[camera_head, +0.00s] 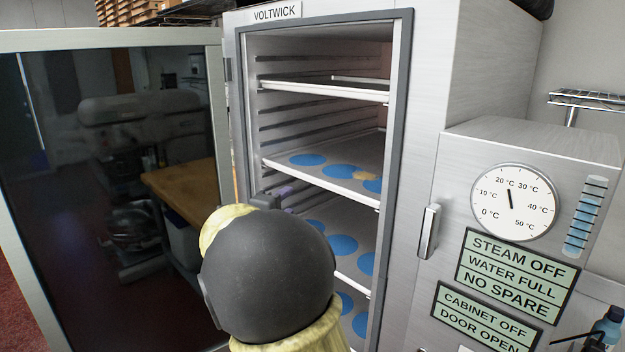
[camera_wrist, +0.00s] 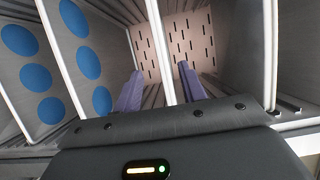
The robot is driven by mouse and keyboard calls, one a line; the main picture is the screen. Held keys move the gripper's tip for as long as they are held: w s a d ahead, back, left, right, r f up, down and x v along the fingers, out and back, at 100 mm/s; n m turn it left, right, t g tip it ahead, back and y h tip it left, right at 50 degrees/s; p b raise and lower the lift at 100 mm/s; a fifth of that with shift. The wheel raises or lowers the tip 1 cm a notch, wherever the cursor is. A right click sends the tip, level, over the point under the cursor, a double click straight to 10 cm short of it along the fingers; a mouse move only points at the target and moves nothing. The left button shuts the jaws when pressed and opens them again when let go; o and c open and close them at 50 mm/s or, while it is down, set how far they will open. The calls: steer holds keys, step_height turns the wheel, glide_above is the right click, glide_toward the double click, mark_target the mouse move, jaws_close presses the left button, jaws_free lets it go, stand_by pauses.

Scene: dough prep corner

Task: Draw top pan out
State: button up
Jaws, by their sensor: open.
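The top pan (camera_head: 320,90) sits in the open cabinet on its upper rails, seen nearly edge-on by its pale front lip. Below it are a second pan (camera_head: 325,182) with blue discs and a yellowish lump, and further pans with blue discs. My gripper (camera_wrist: 160,86) is open in front of the cabinet. A pale pan rim (camera_wrist: 156,30) shows between its purple fingers, with gaps on both sides. Which pan this is, I cannot say for sure. In the head view, my arm hides most of my gripper and parts of the lower pans.
The cabinet's dark glass door (camera_head: 100,190) stands open at the left. A latch handle (camera_head: 428,231) and the cabinet frame (camera_head: 398,130) border the opening at the right. A control box with a dial (camera_head: 513,203) and signs (camera_head: 514,273) stands further right.

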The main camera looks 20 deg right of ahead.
mark_target(311, 180)
steer(key=p+x, duration=0.5)
steer(key=x, duration=1)
steer(key=shift+w+d+r, duration=0.1)
steer(key=shift+w, duration=0.1)
steer(key=shift+w+d+p, duration=0.35)
steer(key=shift+w+d, duration=0.05)
jaws_close()
